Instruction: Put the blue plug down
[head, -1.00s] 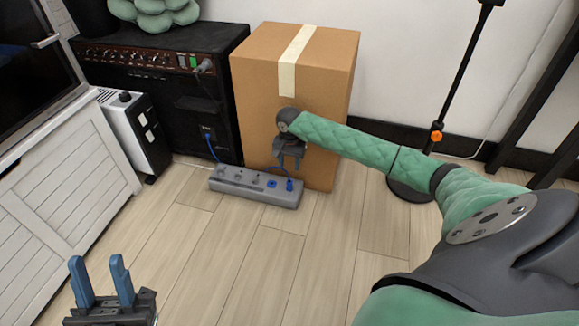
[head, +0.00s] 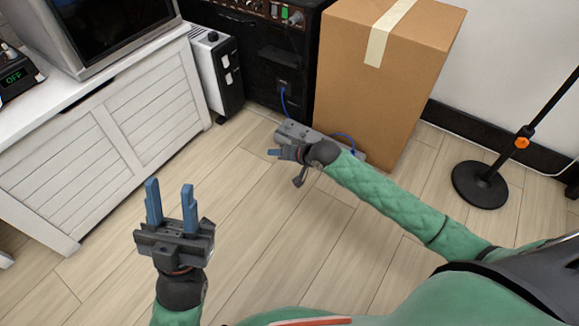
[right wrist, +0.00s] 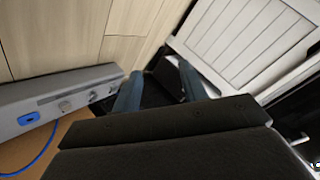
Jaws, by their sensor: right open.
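The grey power strip (head: 297,131) lies on the floor in front of the cardboard box, partly hidden by my right arm. It also shows at the left of the right wrist view (right wrist: 62,95), with a blue socket face (right wrist: 28,118). The blue plug itself cannot be made out. My right gripper (head: 274,152) is open and empty, just in front of the strip, pointing left. My left gripper (head: 170,203) is open and empty above the floor.
The cardboard box (head: 380,95) stands behind the strip. A black amplifier (head: 262,70), a small heater (head: 215,75) and a white cabinet (head: 110,130) stand to the left. A stand with a round base (head: 480,185) is at the right. Floor in front is clear.

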